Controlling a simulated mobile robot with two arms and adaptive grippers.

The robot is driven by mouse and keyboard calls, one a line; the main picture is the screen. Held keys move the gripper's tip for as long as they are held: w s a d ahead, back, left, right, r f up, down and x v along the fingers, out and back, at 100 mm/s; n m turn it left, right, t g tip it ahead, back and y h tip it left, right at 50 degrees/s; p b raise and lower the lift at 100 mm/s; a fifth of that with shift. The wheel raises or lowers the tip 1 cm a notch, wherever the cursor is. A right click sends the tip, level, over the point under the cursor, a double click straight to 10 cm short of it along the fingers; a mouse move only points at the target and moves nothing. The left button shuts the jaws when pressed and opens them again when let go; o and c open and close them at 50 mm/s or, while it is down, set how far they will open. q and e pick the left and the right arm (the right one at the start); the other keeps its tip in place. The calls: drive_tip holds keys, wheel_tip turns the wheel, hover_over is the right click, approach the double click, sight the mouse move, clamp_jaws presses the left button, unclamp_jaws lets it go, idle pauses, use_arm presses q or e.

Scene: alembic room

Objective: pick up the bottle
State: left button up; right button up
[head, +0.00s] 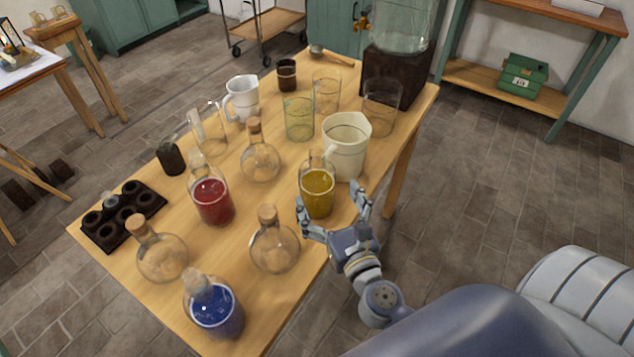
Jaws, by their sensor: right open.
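Several glass bottles stand on the wooden table (237,243). One holds yellow liquid (317,196), one red liquid (212,203) and one blue liquid (215,313). Corked clear flasks (274,248) stand among them. My right gripper (332,208) is open at the table's right edge. Its fingers point toward the yellow bottle and appear on either side of its lower part. I cannot tell whether they touch it. Which bottle the task means is not clear from the view. My left gripper is not in view.
A cream jug (345,147) stands right behind the yellow bottle. Clear beakers (299,117) and a white jug (242,99) stand farther back. A dark rack (125,214) is at the left edge. Floor to the right is free.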

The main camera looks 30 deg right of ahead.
sight(318, 181)
drive_tip(key=w, duration=0.1)
drive_tip(key=w+p, duration=0.1)
drive_tip(key=w, duration=0.3)
drive_tip(key=shift+w+d+p, duration=0.2)
drive_tip(key=shift+d+p, duration=0.05)
drive_tip(key=shift+p, duration=0.1)
drive_tip(key=shift+w, duration=0.3)
drive_tip(key=c, duration=1.8)
drive_tip(key=shift+r, duration=0.1)
